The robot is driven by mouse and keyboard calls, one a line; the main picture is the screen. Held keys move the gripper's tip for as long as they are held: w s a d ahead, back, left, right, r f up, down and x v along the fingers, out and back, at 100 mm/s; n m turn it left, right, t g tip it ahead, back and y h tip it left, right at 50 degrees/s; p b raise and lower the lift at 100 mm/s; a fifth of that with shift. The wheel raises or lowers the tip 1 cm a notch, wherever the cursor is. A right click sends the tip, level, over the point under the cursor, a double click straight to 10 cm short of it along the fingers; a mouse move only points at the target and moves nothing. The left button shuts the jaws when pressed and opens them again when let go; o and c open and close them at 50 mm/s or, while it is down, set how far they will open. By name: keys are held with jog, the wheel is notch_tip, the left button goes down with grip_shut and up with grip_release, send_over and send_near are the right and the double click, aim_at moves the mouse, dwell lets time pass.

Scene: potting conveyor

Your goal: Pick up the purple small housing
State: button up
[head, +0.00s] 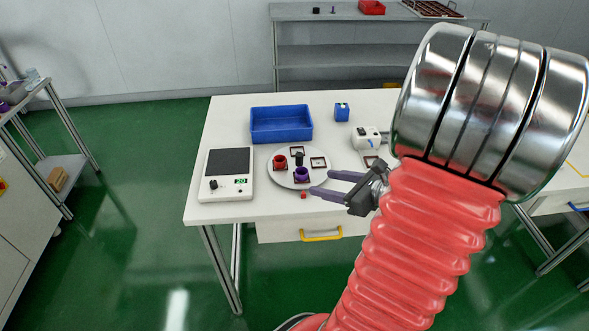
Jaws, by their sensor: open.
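The purple small housing (301,175) stands on the round grey plate (277,178) on the white table, near the plate's front. My gripper (320,183) comes in from the right, with its two grey-purple fingers pointing left. The fingers are apart and hold nothing. Their tips are just right of the purple housing; I cannot tell whether they touch it or how high they are above the plate.
A small red piece (303,195) lies in front.

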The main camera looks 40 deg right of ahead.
jog(key=d, duration=0.1)
jog(key=s+d+m, duration=0.1)
jog(key=d+m+h, duration=0.1)
jog(key=shift+s+d+f+t, duration=0.1)
jog(key=shift+s+f+t, duration=0.1)
jog(key=shift+f+t, duration=0.2)
jog(key=shift+w, duration=0.1)
send_near(298, 171)
jog(key=shift+w, duration=0.55)
jog(key=shift+x, duration=2.55)
jog(key=shift+c, duration=0.7)
jog(key=c, duration=1)
